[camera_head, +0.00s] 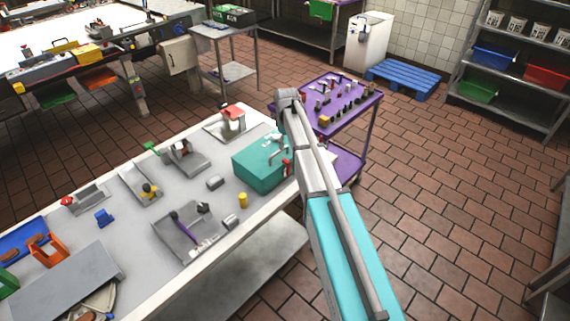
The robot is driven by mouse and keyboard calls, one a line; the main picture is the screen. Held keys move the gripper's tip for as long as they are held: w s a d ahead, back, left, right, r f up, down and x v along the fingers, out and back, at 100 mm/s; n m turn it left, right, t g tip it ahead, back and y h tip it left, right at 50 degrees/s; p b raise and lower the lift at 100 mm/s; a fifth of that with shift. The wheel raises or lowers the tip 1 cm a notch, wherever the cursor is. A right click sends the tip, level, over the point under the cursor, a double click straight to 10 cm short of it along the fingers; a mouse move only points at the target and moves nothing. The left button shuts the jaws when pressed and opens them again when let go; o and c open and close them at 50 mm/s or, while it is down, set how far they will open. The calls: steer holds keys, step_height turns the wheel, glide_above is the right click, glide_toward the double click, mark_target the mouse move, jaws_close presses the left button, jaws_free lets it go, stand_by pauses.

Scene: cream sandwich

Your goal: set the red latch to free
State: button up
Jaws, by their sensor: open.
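A teal box (257,172) stands at the right end of the long table. A small red part (287,168) shows at its right side, next to my arm. A grey fitting (277,150) shows over its top. Another red part (231,111) sits on a grey fixture at the table's far end. A red knob (67,201) sits at the left. I cannot tell which of these is the red latch, or its setting. My arm rises from the lower right to beside the box. I cannot make out my gripper; the arm may hide it.
The long table (165,262) holds grey trays, a yellow cylinder (243,200), a blue block (104,217) and an orange holder (47,248). A purple cart (349,131) with small parts stands behind my arm.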

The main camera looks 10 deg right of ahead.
mark_target(286, 161)
steer(key=shift+f+b, duration=3.95)
steer(key=shift+f, duration=0.3)
